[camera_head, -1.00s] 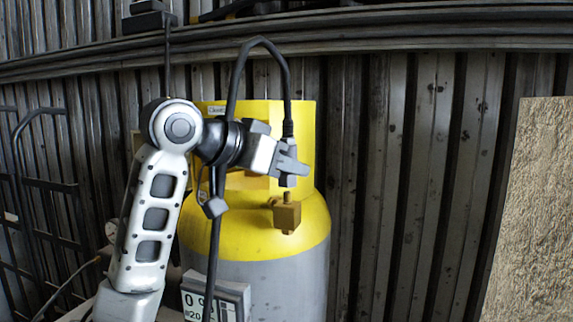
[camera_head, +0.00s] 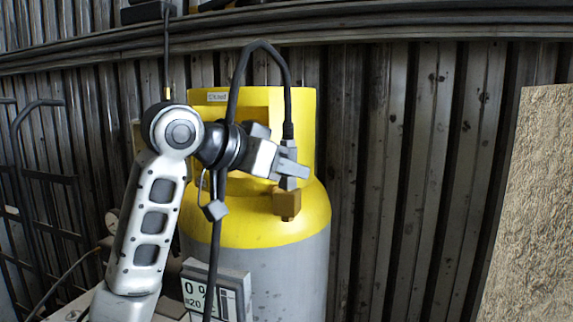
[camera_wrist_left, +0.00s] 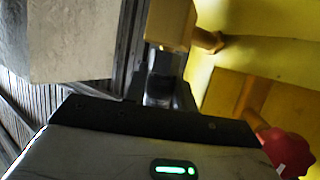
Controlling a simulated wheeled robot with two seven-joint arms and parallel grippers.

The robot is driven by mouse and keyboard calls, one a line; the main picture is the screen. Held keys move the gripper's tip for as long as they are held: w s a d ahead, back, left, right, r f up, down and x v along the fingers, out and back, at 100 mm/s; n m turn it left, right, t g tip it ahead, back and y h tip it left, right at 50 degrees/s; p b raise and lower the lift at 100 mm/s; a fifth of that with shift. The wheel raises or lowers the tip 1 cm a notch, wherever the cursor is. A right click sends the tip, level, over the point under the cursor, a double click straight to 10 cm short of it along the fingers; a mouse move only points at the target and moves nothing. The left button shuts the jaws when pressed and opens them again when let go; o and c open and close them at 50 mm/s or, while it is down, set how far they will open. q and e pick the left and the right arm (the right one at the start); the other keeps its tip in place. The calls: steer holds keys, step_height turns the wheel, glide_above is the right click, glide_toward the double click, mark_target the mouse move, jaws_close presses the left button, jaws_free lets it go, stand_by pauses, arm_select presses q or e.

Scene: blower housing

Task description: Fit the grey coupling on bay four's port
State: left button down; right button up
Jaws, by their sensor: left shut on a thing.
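My left gripper (camera_head: 291,168) is shut on the grey coupling (camera_head: 288,183), whose black hose (camera_head: 289,105) rises from it and loops over to the left. The coupling points down, just above a brass port block (camera_head: 287,205) on the front of the yellow-topped cylinder (camera_head: 255,222). No clear gap shows between them in the head view; I cannot tell whether the coupling is seated. In the left wrist view the coupling (camera_wrist_left: 160,88) is between my fingers, with the brass block (camera_wrist_left: 170,22) right at its end. No bay number is readable. My right gripper is not in view.
A scale display (camera_head: 215,288) stands low at the cylinder's front left. A grey cap (camera_head: 214,209) hangs below my wrist. A red knob (camera_wrist_left: 287,153) shows in the left wrist view. A rough board (camera_head: 530,200) stands at the right, with bare corrugated wall between.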

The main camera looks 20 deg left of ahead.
arm_select(q)
steer(key=shift+f, duration=0.15)
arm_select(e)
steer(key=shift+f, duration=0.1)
arm_select(q)
steer(key=c, duration=1.1)
jaws_free()
steer(key=shift+o, duration=0.2)
steer(key=b+v, duration=0.2)
steer(key=v, duration=1.4)
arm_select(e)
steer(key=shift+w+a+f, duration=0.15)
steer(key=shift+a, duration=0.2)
